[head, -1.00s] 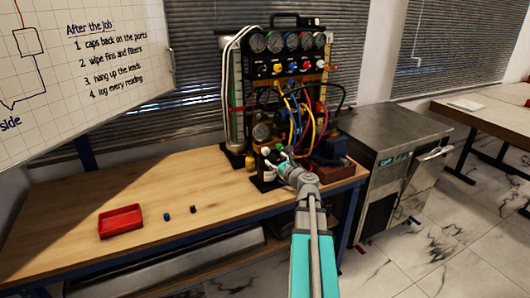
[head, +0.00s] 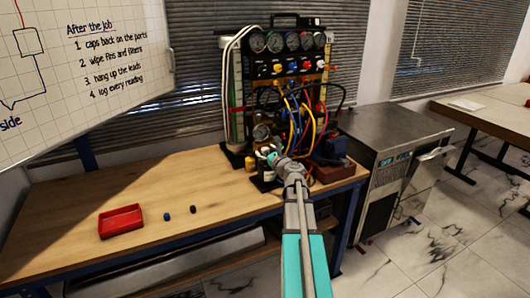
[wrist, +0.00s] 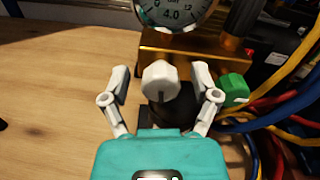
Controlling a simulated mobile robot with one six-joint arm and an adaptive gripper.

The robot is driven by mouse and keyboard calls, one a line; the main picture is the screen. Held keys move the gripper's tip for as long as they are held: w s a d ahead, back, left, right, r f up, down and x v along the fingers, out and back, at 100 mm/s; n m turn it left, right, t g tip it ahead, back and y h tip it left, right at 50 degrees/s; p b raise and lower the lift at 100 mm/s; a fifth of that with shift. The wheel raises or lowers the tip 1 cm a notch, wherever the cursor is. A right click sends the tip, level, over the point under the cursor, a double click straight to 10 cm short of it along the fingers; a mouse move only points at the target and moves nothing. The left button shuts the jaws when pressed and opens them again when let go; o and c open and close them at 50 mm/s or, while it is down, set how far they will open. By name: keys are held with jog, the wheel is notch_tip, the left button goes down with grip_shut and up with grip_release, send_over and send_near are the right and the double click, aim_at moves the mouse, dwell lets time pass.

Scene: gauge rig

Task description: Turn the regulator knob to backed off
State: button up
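The regulator's pale grey-white knob (wrist: 160,80) sits in front of a brass body (wrist: 185,48) in the wrist view. A dark mark shows at its lower edge. A round pressure gauge (wrist: 173,12) is above it, partly cut off; the gauge also shows in the head view (head: 261,132). My gripper (wrist: 161,78) is open, with one finger on each side of the knob and a visible gap at both sides. In the head view my gripper (head: 271,155) is at the rig's lower front and hides most of the knob.
A green knob (wrist: 235,89) sits just right of my right finger, with yellow, red and blue hoses (wrist: 285,110) beyond. A red tray (head: 121,221), a blue cap (head: 167,216) and a black cap (head: 193,209) lie on the bench. The bench's left part is clear.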

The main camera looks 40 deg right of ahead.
grip_shut()
jog(key=shift+n, duration=0.4)
jog(key=n, duration=0.3)
jog(key=shift+a, duration=0.1)
jog(key=n, duration=0.4)
jog(key=shift+n, duration=0.3)
jog(key=n, duration=0.3)
jog(key=shift+f+n, duration=0.1)
jog(key=shift+n, duration=2.2)
